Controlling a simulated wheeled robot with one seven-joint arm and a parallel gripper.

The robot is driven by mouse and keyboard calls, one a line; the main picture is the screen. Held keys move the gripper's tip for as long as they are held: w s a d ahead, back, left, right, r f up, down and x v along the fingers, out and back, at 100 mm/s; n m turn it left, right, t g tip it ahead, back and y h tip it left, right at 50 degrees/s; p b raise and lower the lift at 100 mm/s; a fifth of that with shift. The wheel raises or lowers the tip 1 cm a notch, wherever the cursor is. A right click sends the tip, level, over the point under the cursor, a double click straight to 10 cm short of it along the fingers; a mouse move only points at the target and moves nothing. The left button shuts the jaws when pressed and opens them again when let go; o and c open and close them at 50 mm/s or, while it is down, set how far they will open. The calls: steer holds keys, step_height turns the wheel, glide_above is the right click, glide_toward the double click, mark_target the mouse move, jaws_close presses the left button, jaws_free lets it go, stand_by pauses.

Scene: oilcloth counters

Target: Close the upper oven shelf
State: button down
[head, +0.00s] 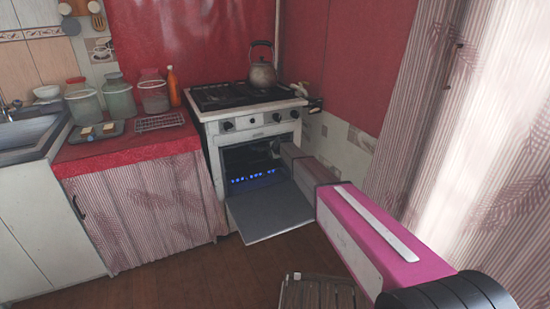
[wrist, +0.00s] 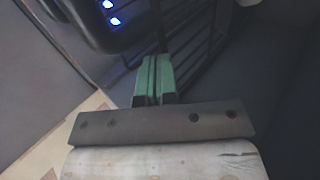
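The white oven (head: 212,150) stands at the back, its door (head: 265,210) folded down and open. Blue lights show in its dark cavity; my arm hides the right part of the opening. In the wrist view, the dark bars of a wire shelf (wrist: 205,45) lie beyond and beside my gripper (wrist: 158,62). I cannot tell whether this is the upper shelf or how far out it sits. The green fingers are together, with only a thin line between them. They are close to the bars; contact is unclear. The fingers are hidden in the head view.
A kettle (head: 262,74) stands on the stovetop. The red counter (head: 120,150) at the left holds jars, an orange bottle (head: 173,87) and a wire rack (head: 159,122). A slatted stool (head: 317,293) is at the bottom, below my arm. A curtain (head: 440,120) hangs at the right.

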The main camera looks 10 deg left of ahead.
steer(key=shift+w+a, duration=0.15)
steer(key=shift+w, duration=0.15)
stand_by(0.4)
